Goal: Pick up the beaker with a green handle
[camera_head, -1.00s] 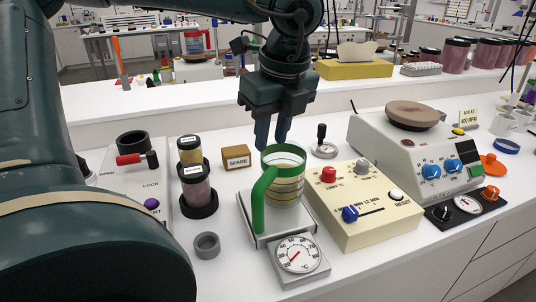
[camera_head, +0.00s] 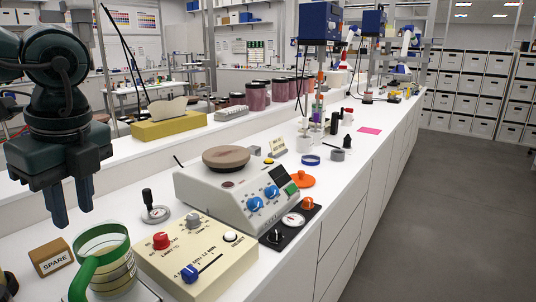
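The beaker with a green handle (camera_head: 116,272) stands at the lower left of the head view, on a plate that is mostly cut off by the bottom edge. It is clear with a green rim, and its handle is at its left side. My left gripper (camera_head: 70,215) points down above and slightly left of the beaker in the picture. Its two dark fingers are a little apart with nothing between them, and they do not appear to touch the beaker. My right gripper is not in view.
A cream control box (camera_head: 198,262) stands right of the beaker, and a SPARE block (camera_head: 50,257) stands left of it. Behind are a small lever stand (camera_head: 155,212) and a grey machine with a brown disc (camera_head: 226,158). The counter's far right stretch has free room near a pink sheet (camera_head: 369,130).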

